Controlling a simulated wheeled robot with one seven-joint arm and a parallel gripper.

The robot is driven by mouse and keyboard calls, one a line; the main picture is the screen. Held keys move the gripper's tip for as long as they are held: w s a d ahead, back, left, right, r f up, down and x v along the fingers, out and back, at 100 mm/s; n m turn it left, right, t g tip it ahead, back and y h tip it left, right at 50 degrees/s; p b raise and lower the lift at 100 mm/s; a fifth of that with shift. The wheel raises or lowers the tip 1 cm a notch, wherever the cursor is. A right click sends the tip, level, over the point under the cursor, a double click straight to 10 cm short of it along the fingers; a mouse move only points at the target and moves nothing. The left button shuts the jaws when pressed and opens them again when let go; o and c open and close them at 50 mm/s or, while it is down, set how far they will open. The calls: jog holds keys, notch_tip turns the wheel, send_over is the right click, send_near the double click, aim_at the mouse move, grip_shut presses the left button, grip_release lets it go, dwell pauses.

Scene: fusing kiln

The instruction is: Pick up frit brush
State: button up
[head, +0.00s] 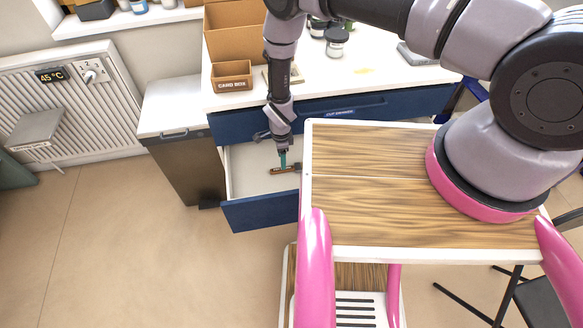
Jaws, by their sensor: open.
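A small brown, narrow object that looks like the frit brush (279,171) lies in the open drawer (245,172) under the white worktop. It is partly covered by my arm's end and too small to make out bristles. My gripper (283,160) points straight down into the drawer, right above the brush's middle. Its teal tips are open and look very close to the brush or around it; I cannot tell whether they touch it.
The drawer's blue front (260,212) sticks out toward me. A wood-topped table (390,236) stands close on its right. Cardboard boxes (232,76) and jars (335,42) stand on the worktop (365,85). A radiator (75,100) is at left; the floor at lower left is clear.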

aim_at(290, 169)
notch_tip(290, 169, down, 6)
jog(key=shift+r, duration=0.1)
dwell(0.4)
grip_shut()
